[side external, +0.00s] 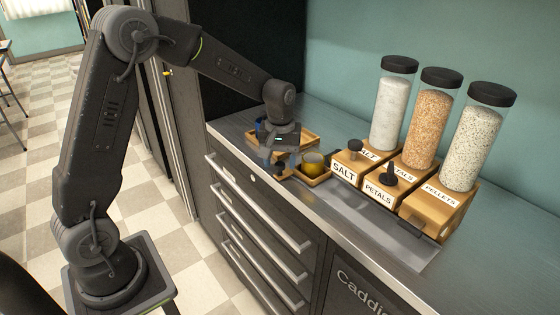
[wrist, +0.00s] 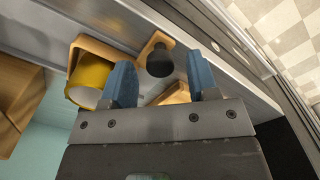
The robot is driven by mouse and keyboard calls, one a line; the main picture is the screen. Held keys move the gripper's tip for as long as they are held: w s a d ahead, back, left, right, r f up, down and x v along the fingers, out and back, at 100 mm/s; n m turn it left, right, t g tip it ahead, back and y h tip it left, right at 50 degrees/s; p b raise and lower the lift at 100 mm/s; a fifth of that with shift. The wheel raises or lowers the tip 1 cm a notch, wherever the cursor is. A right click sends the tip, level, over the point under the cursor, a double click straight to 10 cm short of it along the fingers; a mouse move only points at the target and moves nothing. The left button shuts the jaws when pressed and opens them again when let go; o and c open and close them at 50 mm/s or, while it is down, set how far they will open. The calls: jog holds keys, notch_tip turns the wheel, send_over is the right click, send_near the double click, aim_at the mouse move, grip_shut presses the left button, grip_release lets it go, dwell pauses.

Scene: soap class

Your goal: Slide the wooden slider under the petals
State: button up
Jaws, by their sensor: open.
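The wooden slider (side external: 318,181) sits on the metal track at the front of the counter, left of the dispensers. It holds a yellow cup (side external: 313,163), and a small wooden piece with a black knob is beside it. In the wrist view the slider's wooden edge (wrist: 92,44) wraps the yellow cup (wrist: 92,80), and the black knob (wrist: 160,62) shows between the blue fingertips. My gripper (side external: 276,158) is open above the knob area, left of the cup. Contact cannot be told. The petals dispenser (side external: 379,194) stands in the middle of three, right of the slider.
The salt dispenser (side external: 345,171) stands nearer the slider and the pellets dispenser (side external: 437,210) stands farther right. Another wooden tray (side external: 310,138) lies behind my gripper. The metal track (side external: 385,235) in front of the dispensers is clear.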

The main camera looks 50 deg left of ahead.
jog(key=shift+f, duration=0.3)
jog(key=shift+c, duration=0.5)
grip_shut()
